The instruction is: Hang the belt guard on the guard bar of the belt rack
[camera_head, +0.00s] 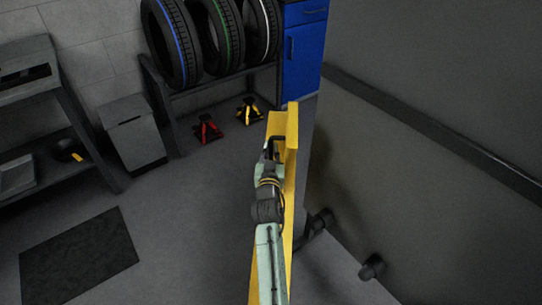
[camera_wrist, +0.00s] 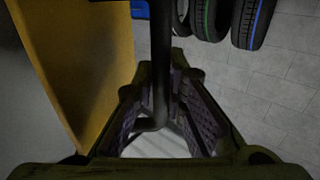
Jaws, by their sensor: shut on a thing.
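The belt guard (camera_head: 292,130) is a tall yellow panel with a bent top edge, standing out near the centre of the head view. In the wrist view the guard (camera_wrist: 85,65) fills the left side, with a dark bar handle (camera_wrist: 160,55) beside it. My gripper (camera_head: 271,152) is at the upper part of the guard, on its left face. In the wrist view my gripper (camera_wrist: 165,115) has its two pads on either side of the handle, shut on it. The guard looks roughly upright. I cannot make out the belt rack or its guard bar for certain.
A large grey wall or panel (camera_head: 430,110) with a dark rail stands close on the right. Dark round-ended parts (camera_head: 372,267) lie low beside it. A tyre rack (camera_head: 215,86), red jack stand (camera_head: 207,130), yellow jack stand (camera_head: 248,110) and grey bin (camera_head: 138,135) stand behind.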

